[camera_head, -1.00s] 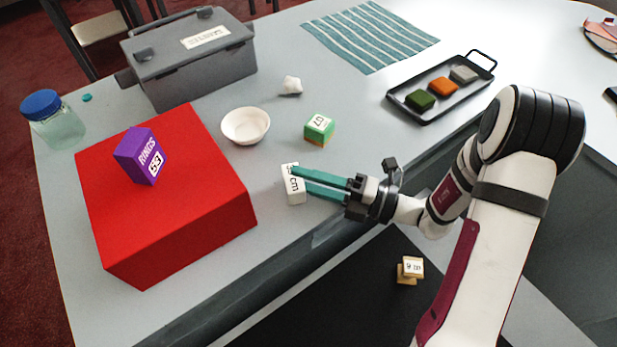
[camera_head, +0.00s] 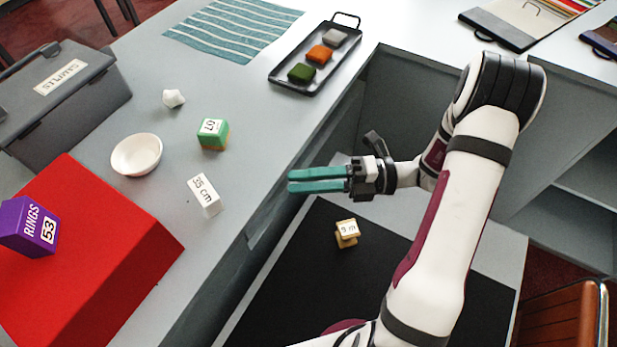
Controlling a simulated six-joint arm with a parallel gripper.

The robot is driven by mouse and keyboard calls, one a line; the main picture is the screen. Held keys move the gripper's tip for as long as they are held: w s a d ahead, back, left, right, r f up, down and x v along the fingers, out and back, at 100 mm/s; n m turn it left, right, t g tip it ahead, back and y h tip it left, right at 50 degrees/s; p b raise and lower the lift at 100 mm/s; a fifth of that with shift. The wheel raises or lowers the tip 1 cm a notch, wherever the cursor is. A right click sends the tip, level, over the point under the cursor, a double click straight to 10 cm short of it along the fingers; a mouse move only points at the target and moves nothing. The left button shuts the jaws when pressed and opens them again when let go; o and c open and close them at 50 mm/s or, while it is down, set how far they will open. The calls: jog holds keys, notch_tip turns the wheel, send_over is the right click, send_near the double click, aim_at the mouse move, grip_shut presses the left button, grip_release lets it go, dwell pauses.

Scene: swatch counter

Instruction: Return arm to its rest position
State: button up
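My arm reaches in from the lower right.
On the counter are a green block (camera_head: 213,134), white bowl (camera_head: 137,154), red box (camera_head: 110,265) bearing a purple RINGS box (camera_head: 28,228), grey case (camera_head: 60,105) and black tray (camera_head: 284,84) of coloured blocks. A small wooden block (camera_head: 346,232) sits below, near my arm.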

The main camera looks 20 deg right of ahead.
jog(key=s+a+r+n+g+h, duration=0.45)
jog(key=s+n+g, duration=0.2)
jog(key=n, duration=0.45)
jog(key=s+d+n+t+h, duration=0.1)
jog(key=s+n+h, duration=0.9)
jog(key=n, duration=1)
jog(key=shift+s+d+f+n+t+h, duration=0.3)
jog(key=shift+s+d+t+h, duration=0.1)
jog(key=shift+t+h, duration=0.35)
